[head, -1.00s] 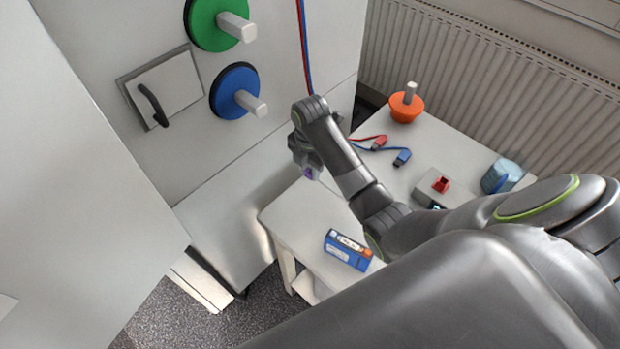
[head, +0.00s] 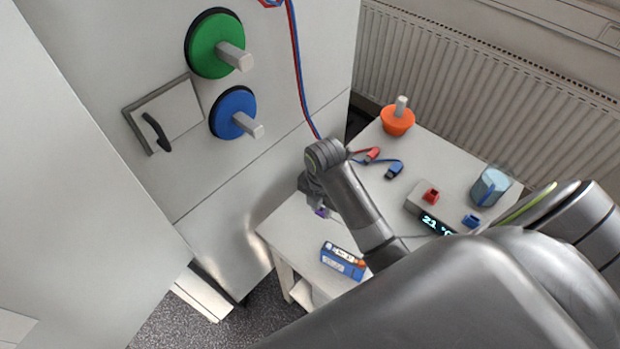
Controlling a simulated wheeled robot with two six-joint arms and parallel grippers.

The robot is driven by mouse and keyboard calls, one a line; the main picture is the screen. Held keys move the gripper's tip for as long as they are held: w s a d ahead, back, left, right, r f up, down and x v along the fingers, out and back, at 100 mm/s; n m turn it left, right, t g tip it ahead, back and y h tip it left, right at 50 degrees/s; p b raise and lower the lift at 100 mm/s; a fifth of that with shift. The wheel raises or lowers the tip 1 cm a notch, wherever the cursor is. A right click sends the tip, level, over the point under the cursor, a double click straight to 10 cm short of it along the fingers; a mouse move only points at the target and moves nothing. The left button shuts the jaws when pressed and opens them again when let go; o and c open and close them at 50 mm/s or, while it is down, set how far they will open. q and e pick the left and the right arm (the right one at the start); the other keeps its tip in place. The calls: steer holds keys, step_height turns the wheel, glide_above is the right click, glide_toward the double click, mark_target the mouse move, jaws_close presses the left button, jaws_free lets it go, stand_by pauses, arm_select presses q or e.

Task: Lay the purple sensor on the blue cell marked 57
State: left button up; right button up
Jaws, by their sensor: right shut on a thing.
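The blue cell (head: 341,264) lies on the white table near its front edge. It has a white label, too small to read, and an orange end. My right gripper (head: 320,211) is above the table, beyond the cell and up and to the left of it in the head view. It is shut on the purple sensor (head: 321,212), of which only a small purple part shows below the jaws. The sensor is apart from the cell. My left gripper is not in view.
On the white table (head: 290,222) are red and blue clips (head: 381,163) on wires, an orange knob (head: 398,120), a grey display box (head: 428,208) reading 21 °C and a blue-grey cup (head: 490,187). A cabinet with green (head: 214,44) and blue (head: 232,112) discs stands left.

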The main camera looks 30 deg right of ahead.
steer(key=p, duration=0.4)
glide_toward(345, 255)
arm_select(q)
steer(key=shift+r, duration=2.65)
arm_select(e)
steer(key=shift+n, duration=0.4)
steer(key=shift+f, duration=2.75)
steer(key=shift+f, duration=0.55)
steer(key=o, duration=1.1)
steer(key=shift+c, duration=0.2)
